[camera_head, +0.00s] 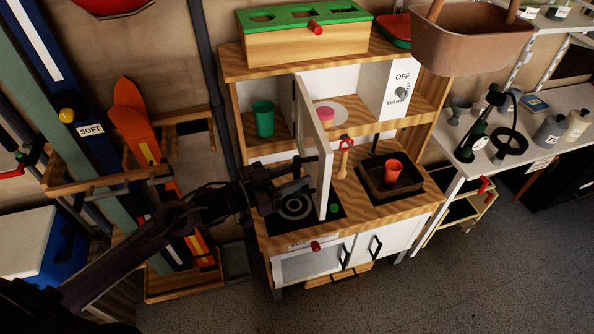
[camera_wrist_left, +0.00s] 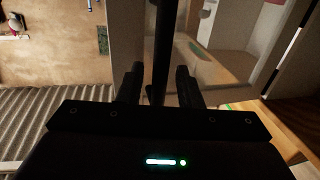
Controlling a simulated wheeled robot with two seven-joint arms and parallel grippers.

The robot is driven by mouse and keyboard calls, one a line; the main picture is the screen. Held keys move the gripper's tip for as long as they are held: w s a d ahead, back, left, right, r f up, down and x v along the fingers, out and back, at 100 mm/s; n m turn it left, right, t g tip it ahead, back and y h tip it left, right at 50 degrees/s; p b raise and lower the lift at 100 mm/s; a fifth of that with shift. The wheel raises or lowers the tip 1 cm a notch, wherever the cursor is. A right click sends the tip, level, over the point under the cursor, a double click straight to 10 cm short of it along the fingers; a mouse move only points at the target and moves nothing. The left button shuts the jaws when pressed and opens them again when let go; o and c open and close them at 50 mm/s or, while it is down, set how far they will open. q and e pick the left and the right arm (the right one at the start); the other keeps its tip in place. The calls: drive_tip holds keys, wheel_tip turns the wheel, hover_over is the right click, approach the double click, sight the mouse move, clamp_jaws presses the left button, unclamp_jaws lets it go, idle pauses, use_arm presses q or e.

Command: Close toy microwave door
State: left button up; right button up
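The toy microwave's white door (camera_head: 322,170) stands swung open in the head view, sticking out toward me from the left side of the compartment. Inside the microwave (camera_head: 350,80) a pink item (camera_head: 325,114) sits on a pale round plate. My left gripper (camera_head: 304,173) is at the left face of the door, near its lower part. In the left wrist view its fingers (camera_wrist_left: 160,88) are apart, with a dark upright bar, seemingly the door handle (camera_wrist_left: 165,45), between or just beyond them. Contact cannot be told. My right gripper is not in view.
A green cup (camera_head: 264,118) stands on the shelf left of the door. A red cup (camera_head: 393,172) sits in the dark sink. A stove ring (camera_head: 294,207) lies below the gripper. A brown basket (camera_head: 470,45) hangs at upper right. Open floor lies in front.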

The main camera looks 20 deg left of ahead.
use_arm(q)
drive_tip(key=shift+w+d, duration=0.25)
drive_tip(key=shift+c, duration=0.4)
clamp_jaws()
